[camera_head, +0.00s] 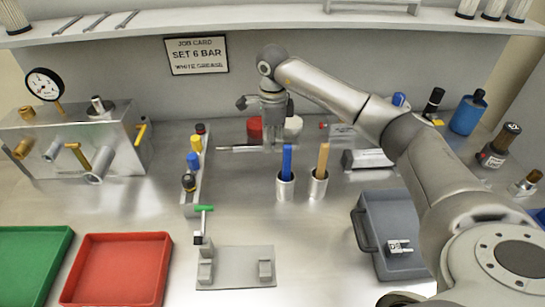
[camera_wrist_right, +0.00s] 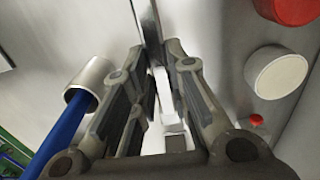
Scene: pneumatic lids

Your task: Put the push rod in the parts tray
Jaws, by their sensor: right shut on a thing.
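My right gripper (camera_head: 271,136) reaches down at the back middle of the bench, beside a red tub and a white tub. In the wrist view its two fingers (camera_wrist_right: 160,50) are close together on a thin metal rod (camera_wrist_right: 151,22), seemingly the push rod. In the head view the rod (camera_head: 240,148) is low at the bench surface, lying sideways; whether it touches the bench is unclear. The fingers partly hide it. A grey tray (camera_head: 366,246), seemingly the parts tray, is at the right with a small metal fork piece (camera_head: 399,246) in it. My left gripper is not in view.
Two metal cups (camera_head: 285,188) with a blue and a tan handle stand in front of my right gripper. A valve rack (camera_head: 193,185) and a clamp fixture (camera_head: 236,268) are to the left. Red (camera_head: 115,240) and green (camera_head: 30,231) trays lie front left. My right arm overhangs the grey tray's side.

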